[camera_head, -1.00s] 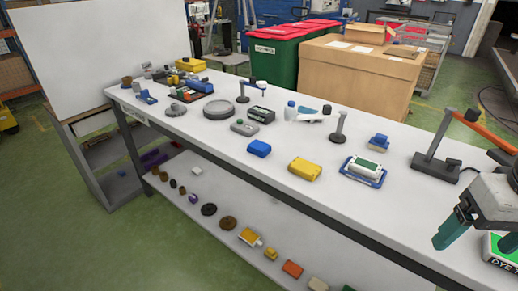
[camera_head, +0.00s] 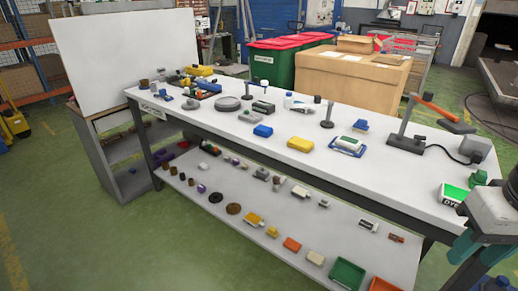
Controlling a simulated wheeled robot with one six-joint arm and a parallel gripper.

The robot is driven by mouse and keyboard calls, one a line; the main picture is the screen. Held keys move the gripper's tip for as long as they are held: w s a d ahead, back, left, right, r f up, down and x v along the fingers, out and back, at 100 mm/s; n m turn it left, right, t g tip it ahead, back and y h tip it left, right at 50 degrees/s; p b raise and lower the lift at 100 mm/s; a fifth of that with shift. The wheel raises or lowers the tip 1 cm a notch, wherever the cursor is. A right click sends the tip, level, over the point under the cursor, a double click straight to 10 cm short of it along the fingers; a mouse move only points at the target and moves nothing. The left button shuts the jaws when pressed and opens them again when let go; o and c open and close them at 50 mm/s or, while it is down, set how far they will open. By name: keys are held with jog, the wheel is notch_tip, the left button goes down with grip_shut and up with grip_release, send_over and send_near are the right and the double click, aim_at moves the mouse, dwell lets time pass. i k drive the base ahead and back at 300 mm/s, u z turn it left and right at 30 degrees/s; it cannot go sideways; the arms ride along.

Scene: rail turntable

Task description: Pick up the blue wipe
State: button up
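A small blue block-like item (camera_head: 263,131) lies on the white tabletop, left of a yellow one; it may be the blue wipe, but it is too small to be sure. A blue-topped piece (camera_head: 361,125) stands further right, near the back edge. My gripper (camera_head: 468,262), with teal fingers, is at the lower right, in front of the table's right end and well away from both blue things. Its fingertips are partly cut off and overlap, so its opening is unclear.
The long white table (camera_head: 228,128) also bears a yellow block (camera_head: 300,144), a white-and-green pack on a blue tray (camera_head: 333,147), a stand with an orange arm (camera_head: 406,142) and a green-and-white box (camera_head: 453,195). A lower shelf (camera_head: 222,180) holds many small items. Green floor in front is clear.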

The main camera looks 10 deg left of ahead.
aim_at(264, 131)
jog(key=z, duration=0.15)
jog(key=k, duration=0.35)
jog(key=u, duration=1.2)
jog(key=i, duration=1.35)
jog(key=z, duration=0.45)
jog(key=i, duration=0.45)
jog(key=z, duration=0.4)
